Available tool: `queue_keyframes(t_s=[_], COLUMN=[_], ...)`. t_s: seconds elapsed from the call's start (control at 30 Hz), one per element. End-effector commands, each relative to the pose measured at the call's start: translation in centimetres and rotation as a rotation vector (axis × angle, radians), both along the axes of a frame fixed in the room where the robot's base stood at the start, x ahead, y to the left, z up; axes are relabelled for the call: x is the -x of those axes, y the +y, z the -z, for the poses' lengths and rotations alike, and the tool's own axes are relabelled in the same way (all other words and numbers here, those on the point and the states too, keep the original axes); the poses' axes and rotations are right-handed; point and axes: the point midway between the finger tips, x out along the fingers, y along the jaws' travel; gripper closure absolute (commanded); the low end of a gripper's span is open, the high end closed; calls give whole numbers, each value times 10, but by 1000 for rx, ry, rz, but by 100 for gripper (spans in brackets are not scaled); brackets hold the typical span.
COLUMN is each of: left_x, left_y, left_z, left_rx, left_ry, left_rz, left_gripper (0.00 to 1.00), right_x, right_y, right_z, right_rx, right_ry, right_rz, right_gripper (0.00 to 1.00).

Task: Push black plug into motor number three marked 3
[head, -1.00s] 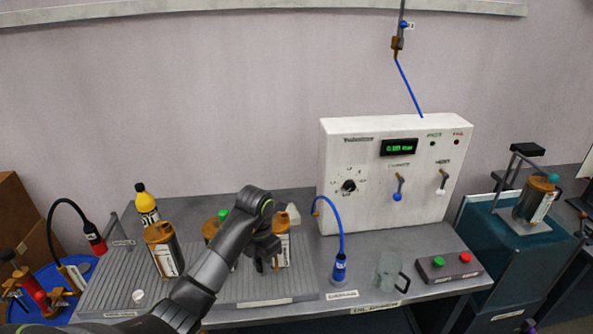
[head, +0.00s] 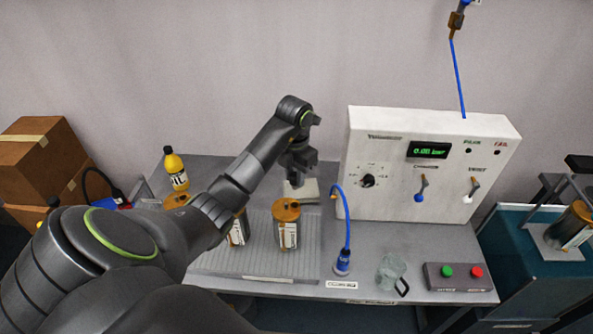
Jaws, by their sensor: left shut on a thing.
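My left gripper (head: 298,183) is shut on a small dark thing, probably the black plug, which blends with the dark fingers. It is behind and slightly right of the rightmost motor (head: 287,228), an upright canister with a copper-coloured top and white label. A second motor (head: 238,230) stands to its left, partly hidden by my arm. A third (head: 176,200) is farther left, mostly hidden. The number on each motor is too small to read. My right gripper is not in view.
A white block (head: 301,193) lies under the gripper. The white pressure panel (head: 384,212) with a blue hose (head: 348,220) stands to the right. A glass jug (head: 390,270) and a button box (head: 459,283) are at the front right. A yellow bottle (head: 177,171) stands back left.

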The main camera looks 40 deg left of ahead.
Motion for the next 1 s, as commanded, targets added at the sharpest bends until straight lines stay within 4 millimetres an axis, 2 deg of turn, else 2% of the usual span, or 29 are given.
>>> queue_keyframes(t_s=[0.27,0.8,1.0], left_x=[0,0,0], left_y=[0,0,0], left_z=[5,52,59], left_rx=[0,0,0], left_ry=[0,0,0], left_rz=[-6,-5,-5], left_gripper=[97,97,97], right_x=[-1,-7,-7], right_y=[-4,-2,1], right_z=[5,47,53], right_rx=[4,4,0], right_ry=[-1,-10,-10], right_rz=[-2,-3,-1], right_gripper=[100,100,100])
